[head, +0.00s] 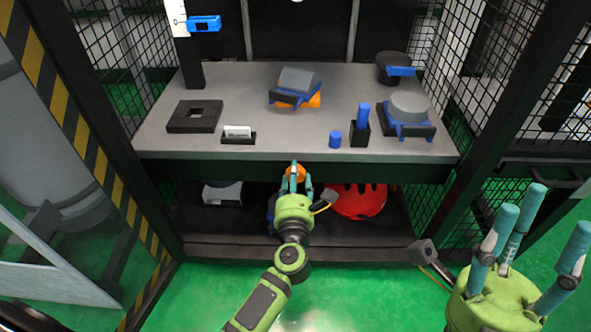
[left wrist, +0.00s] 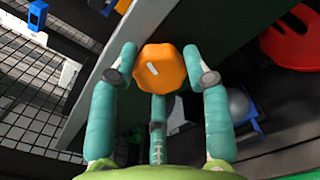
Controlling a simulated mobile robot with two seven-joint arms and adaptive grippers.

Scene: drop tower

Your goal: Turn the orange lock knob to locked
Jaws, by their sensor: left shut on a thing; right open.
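The orange lock knob (head: 296,172) is on the dark front edge of the table, a little below the grey top. In the left wrist view the knob (left wrist: 160,68) has a faceted rim and a short white mark on its face, slanted in the picture. My left gripper (head: 297,183) is shut on the knob, with teal fingers on both sides of it and a third finger below in the left wrist view (left wrist: 160,85). The knob's rear is hidden. My right gripper (head: 530,235) is open and empty at the lower right, away from the table.
A red helmet (head: 360,201) lies on the lower shelf. Mesh walls flank the table.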

